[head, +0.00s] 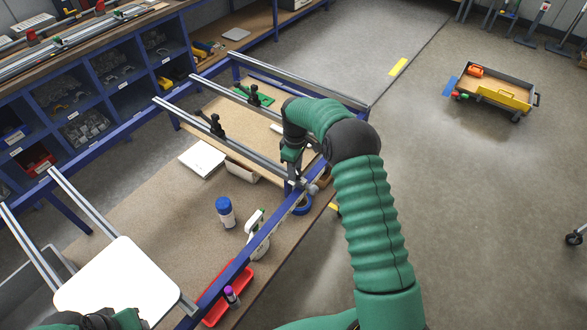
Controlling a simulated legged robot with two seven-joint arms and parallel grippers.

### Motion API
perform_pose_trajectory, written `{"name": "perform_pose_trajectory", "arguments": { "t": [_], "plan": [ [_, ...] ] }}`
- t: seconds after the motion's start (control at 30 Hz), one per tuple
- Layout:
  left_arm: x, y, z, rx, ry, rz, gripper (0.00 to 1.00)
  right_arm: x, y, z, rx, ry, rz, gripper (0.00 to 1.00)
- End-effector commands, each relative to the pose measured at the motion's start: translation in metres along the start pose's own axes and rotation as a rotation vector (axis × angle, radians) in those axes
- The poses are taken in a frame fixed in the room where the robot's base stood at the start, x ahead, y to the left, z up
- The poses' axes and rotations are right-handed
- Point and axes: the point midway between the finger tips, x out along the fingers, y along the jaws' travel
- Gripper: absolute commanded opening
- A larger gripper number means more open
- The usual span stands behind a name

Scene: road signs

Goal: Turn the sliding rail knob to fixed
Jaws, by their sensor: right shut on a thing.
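The blue frame (248,255) carries several pairs of silver rails, some with black clamps (217,126). My right gripper (296,182) is at the near end of a rail, at the blue frame's right-hand bar. It is shut on the sliding rail knob (312,188), a small grey part at that rail end; my gripper and wrist hide much of it. The knob's setting is too small to read. My left arm shows only as a green and black piece at the bottom left edge, and its fingertips cannot be made out.
A white sign plate (118,283) lies on the left rails. The board below holds a blue-capped bottle (225,212), a spray bottle (256,235), a red tray (216,312) and blue tape (303,206). A cart (495,92) stands far right; the floor between is clear.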

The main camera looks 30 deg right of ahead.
Motion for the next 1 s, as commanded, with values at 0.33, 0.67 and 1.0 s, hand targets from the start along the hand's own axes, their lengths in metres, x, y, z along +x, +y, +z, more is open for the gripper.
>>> {"name": "perform_pose_trajectory", "arguments": {
  "t": [0.33,0.67,1.0],
  "plan": [
    [0.0007,0.0000,0.0002,0.000,0.000,0.000,0.36,0.0045,-0.0021,0.0068,0.331,-0.019,-0.008,0.00],
    [0.0008,0.0000,0.0002,0.000,0.000,0.000,0.36,0.0046,-0.0023,0.0068,0.638,-0.020,-0.005,0.00],
    [0.0006,0.0000,0.0001,0.000,0.000,0.000,0.36,0.0048,-0.0027,0.0064,0.879,-0.021,-0.004,0.00]
  ]
}}
